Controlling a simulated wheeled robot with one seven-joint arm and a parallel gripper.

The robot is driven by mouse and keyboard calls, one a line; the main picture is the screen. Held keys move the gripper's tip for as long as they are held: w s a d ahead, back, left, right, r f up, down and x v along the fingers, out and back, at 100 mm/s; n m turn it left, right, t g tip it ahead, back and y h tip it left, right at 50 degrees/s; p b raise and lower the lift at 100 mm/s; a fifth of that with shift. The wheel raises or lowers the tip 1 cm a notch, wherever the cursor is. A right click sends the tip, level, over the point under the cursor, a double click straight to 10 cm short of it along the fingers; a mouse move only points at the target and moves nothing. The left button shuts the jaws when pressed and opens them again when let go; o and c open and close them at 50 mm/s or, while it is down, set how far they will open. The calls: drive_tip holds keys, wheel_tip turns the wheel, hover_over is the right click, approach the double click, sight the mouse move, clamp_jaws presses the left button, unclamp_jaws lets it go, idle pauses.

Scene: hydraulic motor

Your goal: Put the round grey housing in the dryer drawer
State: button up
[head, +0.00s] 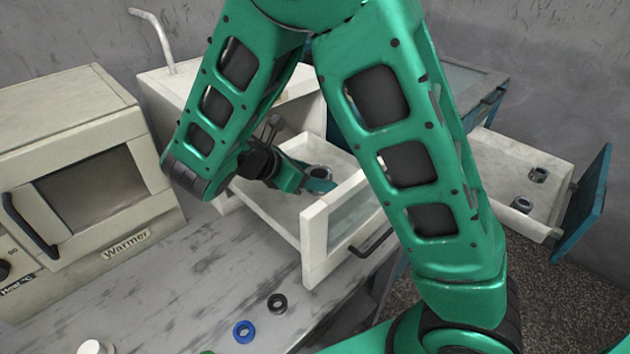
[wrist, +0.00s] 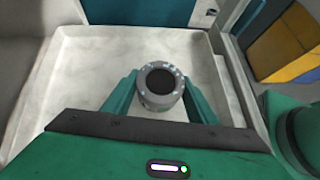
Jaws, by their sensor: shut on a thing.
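The round grey housing (wrist: 160,101) is between the two green fingers of my gripper (wrist: 160,98) in the wrist view. My gripper is shut on it. In the head view the housing (head: 319,173) shows at the tip of my gripper (head: 318,182), inside the outline of an open white drawer (head: 314,236). The drawer's pale floor and walls surround the housing in the wrist view (wrist: 85,85). I cannot tell whether the housing touches the drawer floor. No label on this drawer is readable.
A warmer (head: 90,165) stands at the left. A second open drawer (head: 520,165) with a teal front holds two small grey parts at the right. A blue ring (head: 244,332) and a black ring (head: 277,303) lie on the grey worktop (head: 175,275). My arm hides part of the middle.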

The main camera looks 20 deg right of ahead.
drive_tip(key=shift+f, duration=0.6)
drive_tip(key=o, duration=1.3)
drive_tip(key=shift+o, duration=0.2)
drive_tip(key=v, duration=1.2)
